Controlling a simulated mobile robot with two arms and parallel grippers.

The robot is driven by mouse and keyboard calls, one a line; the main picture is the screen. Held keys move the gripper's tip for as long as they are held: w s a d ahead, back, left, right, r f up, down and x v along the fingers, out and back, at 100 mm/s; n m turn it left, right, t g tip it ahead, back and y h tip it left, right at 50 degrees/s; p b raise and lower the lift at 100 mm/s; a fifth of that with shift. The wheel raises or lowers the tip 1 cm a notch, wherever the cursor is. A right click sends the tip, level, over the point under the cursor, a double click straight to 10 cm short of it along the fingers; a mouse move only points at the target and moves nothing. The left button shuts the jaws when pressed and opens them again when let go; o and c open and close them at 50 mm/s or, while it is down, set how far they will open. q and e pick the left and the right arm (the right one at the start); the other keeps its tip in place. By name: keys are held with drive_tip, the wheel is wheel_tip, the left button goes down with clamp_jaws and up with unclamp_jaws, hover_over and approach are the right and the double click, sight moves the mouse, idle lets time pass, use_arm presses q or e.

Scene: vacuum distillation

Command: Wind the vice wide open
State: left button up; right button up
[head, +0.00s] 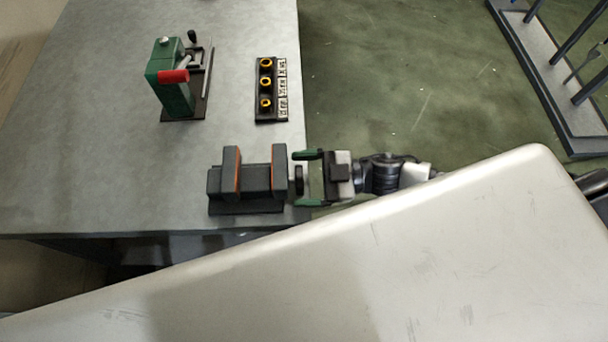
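The vice (262,180) is a dark grey block on a black base near the table's right front edge. Its two upright jaws have orange inner faces and stand apart with a clear, empty gap between them. A dark round knob (298,180) sits at its right end. My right gripper (298,179) reaches in from the right, its green-edged fingers spread on the far and near sides of the knob. They appear apart from the knob, with space on both sides. My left gripper is not in view.
A black plate with several yellow-ringed sockets (266,82) lies behind the vice. A rack with dark posts (545,70) is at the far right. The table's left is clear.

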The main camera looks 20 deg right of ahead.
drive_tip(key=shift+s+d+f, duration=0.1)
drive_tip(key=shift+s+d, duration=0.05)
drive_tip(key=shift+d, duration=0.2)
drive_tip(key=b+v, duration=0.2)
drive_tip(key=v, duration=0.8)
